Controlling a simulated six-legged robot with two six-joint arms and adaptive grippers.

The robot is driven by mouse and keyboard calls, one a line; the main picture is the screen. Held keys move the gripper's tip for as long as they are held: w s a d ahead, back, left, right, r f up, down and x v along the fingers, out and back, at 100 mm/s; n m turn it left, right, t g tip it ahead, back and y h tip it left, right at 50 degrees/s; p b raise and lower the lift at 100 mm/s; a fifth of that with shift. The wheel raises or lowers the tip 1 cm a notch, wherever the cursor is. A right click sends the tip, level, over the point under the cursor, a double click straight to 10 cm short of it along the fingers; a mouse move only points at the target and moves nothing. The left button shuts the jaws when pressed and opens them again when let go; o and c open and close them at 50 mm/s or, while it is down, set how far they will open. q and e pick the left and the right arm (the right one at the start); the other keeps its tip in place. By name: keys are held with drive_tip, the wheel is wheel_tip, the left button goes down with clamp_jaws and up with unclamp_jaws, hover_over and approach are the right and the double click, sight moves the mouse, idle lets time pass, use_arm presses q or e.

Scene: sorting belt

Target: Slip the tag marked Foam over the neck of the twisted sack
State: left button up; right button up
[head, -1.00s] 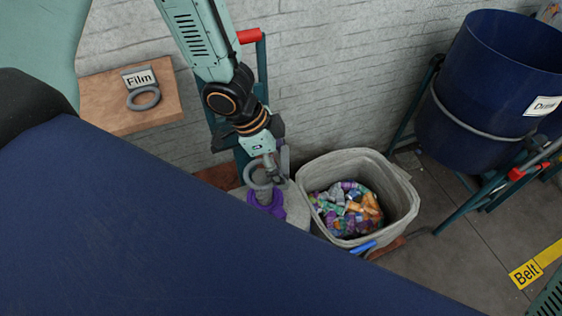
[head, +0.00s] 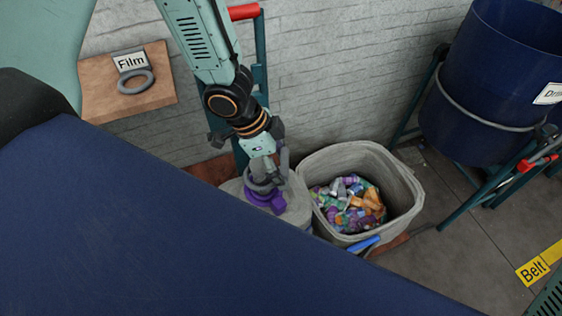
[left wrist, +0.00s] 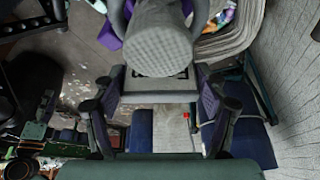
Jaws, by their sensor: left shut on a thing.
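The twisted sack (head: 296,209) is grey with a purple tie (head: 268,201) at its neck. My left gripper (head: 268,170) is above the sack and shut on a grey ring tag. In the head view the ring (head: 254,186) appears around the neck, just above the purple tie. In the left wrist view the twisted neck top (left wrist: 158,42) rises between the ring's sides, and the tag's plate (left wrist: 150,84) lies between my fingers. The tag's lettering is not visible. My right gripper is not in view.
A tag marked Film (head: 131,63) with its ring lies on a wooden shelf (head: 103,100) at left. A pale open sack (head: 405,198) of coloured scraps stands right of the twisted sack. A blue drum (head: 500,90) and a yellow Belt sign (head: 533,269) are farther right.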

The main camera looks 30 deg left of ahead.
use_arm(q)
drive_tip(key=shift+f+b, duration=0.3)
drive_tip(key=shift+f, duration=0.3)
drive_tip(key=o, duration=1.1)
drive_tip(key=shift+c, duration=0.2)
drive_tip(key=shift+r, duration=0.1)
drive_tip(key=shift+r, duration=5)
drive_tip(key=shift+f, duration=0.1)
drive_tip(key=shift+f, duration=3.9)
drive_tip(key=shift+r, duration=0.1)
